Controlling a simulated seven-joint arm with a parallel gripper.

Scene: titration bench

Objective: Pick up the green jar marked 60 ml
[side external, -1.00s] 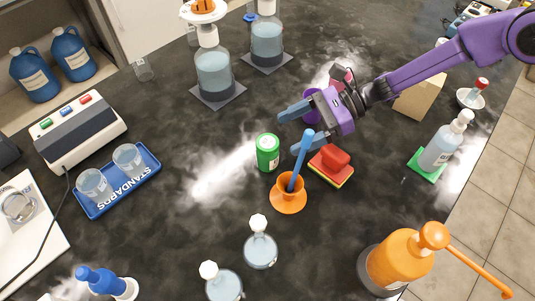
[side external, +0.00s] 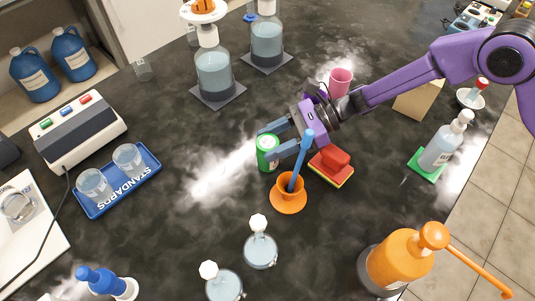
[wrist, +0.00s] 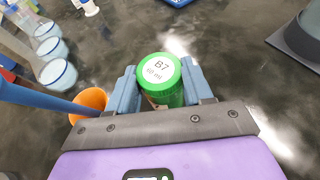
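The green jar (side external: 267,153) stands upright on the dark bench, left of the orange funnel-shaped holder. In the wrist view the green jar (wrist: 160,78) shows a white lid label reading B7 and a blurred line that looks like 60 ml. My gripper (side external: 270,142) is low at the jar, with one blue finger on each side of it. In the wrist view my gripper (wrist: 160,88) has the jar between its fingers, very close to both. The fingers look open still; firm contact is not visible. The jar's lower part is partly hidden in the wrist view.
An orange holder (side external: 288,199) with a blue rod (side external: 302,160) stands just beside my gripper. A red and yellow sponge stack (side external: 331,167) lies to its right, and a pink cup (side external: 341,80) stands behind. Two flasks stand in front. The bench left of the jar is clear.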

